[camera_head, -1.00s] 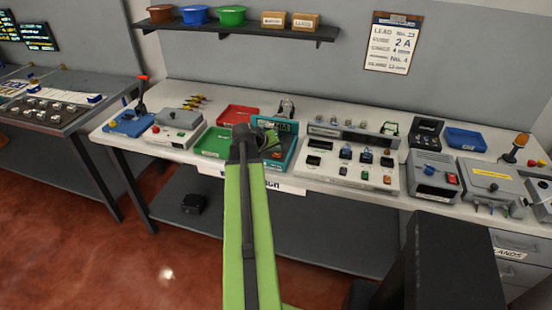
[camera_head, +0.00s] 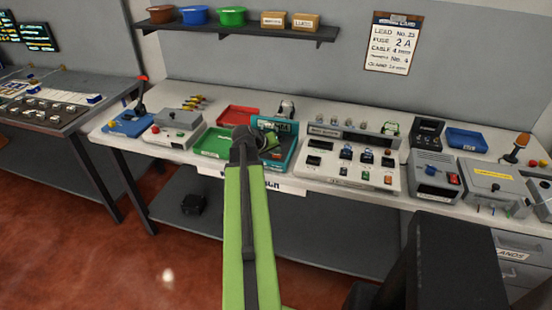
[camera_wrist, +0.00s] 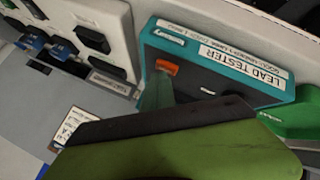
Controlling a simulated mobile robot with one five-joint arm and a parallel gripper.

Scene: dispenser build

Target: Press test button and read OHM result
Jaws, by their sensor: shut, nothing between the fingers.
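The teal lead tester (camera_head: 290,158) stands on the bench behind the end of my arm in the head view. In the wrist view its teal case (camera_wrist: 215,65) shows a white "LEAD TESTER" label and an orange part (camera_wrist: 167,67), which may be a button. My gripper (camera_head: 268,147) is shut and empty, over or just in front of the tester. Its dark and green body covers the lower part of the wrist view. I cannot tell whether the fingertips touch the tester. No ohm reading can be made out.
A green tray (camera_head: 212,142) and a red tray (camera_head: 238,115) lie left of the tester. A cream console (camera_head: 345,172) with several switches stands close on its right. A clipboard (camera_head: 392,43) hangs on the wall. The floor in front of the bench is clear.

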